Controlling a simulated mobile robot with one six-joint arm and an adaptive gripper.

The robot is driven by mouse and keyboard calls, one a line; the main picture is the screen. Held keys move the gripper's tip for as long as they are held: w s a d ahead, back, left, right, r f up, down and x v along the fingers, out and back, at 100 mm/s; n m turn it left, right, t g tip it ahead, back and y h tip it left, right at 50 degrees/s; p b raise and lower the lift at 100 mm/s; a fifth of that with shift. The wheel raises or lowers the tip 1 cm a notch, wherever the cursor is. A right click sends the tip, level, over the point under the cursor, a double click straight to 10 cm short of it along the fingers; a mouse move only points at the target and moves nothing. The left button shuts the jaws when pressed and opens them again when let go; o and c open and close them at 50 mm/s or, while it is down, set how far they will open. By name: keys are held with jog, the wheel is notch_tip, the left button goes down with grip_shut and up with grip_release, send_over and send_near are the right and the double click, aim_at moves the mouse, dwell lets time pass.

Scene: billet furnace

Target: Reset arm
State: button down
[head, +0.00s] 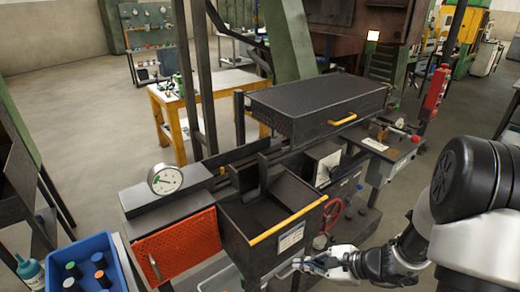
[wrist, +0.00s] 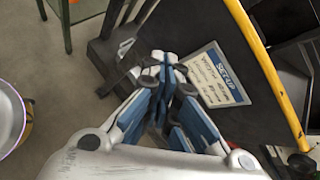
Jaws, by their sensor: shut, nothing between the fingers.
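My arm reaches in from the right side of the head view. My gripper (head: 302,264) is low in front of the machine, beside the dark open bin with a yellow front edge (head: 288,226). In the wrist view my gripper (wrist: 166,62) has its blue and grey fingers together, with nothing held between them. The bin's dark front wall and its white label (wrist: 214,75) are close beyond the fingers. Whether the fingers touch the wall I cannot tell.
An orange perforated panel (head: 176,248) and a round gauge (head: 165,179) are left of the bin. A red handwheel (head: 332,214) is near my gripper. A black cover with a yellow handle (head: 315,100) lies behind. A blue crate (head: 58,254) holds several bottles. Open floor lies at left.

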jog(key=s+a+r+n+g+h, duration=0.2)
jog(key=s+a+r+n+g, duration=0.3)
jog(key=s+r+n, duration=0.8)
jog(key=s+d+r+n+t+h, duration=0.4)
jog(key=s+d+r+n+h, duration=0.2)
jog(key=s+r+h, duration=0.1)
jog(key=shift+s+d+r, duration=0.3)
jog(key=shift+s+r, duration=0.2)
jog(key=shift+s, duration=0.3)
jog(key=c, duration=2.4)
grip_release()
